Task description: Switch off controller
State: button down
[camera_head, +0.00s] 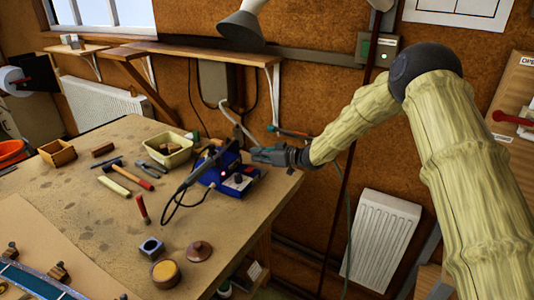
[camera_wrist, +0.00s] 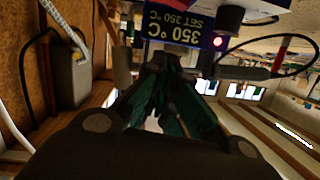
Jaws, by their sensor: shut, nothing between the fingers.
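The controller (camera_head: 236,180) is a blue soldering station on the right end of the workbench, with a white front, a dark knob and a lit red lamp. In the wrist view its display (camera_wrist: 178,30) appears upside down and reads 350 °C, SET 350 °C, and its red lamp (camera_wrist: 218,42) glows. A soldering iron (camera_head: 200,169) with a black cord rests at its left. My gripper (camera_head: 258,155) is at the controller's upper back side, pointing left. In the wrist view my gripper (camera_wrist: 165,65) is shut and empty, with its tips close to the display. Whether they touch is unclear. I cannot make out a switch.
A shelf (camera_head: 205,53) and wall box (camera_head: 215,85) are behind. Free room lies at the bench's middle.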

aim_at(252, 174)
jog(key=x, duration=0.2)
jog(key=shift+w+a+f+p, duration=0.1)
jog(key=shift+w+a+p, duration=0.2)
jog(key=shift+p, duration=0.1)
jog(key=shift+s+d+f, duration=0.1)
jog(key=shift+s+f, duration=0.1)
jog(key=shift+f, duration=0.35)
jog(key=shift+s+f+p, duration=0.15)
jog(key=shift+f+p, duration=0.6)
jog(key=shift+f, duration=0.6)
jog(key=shift+f, duration=0.1)
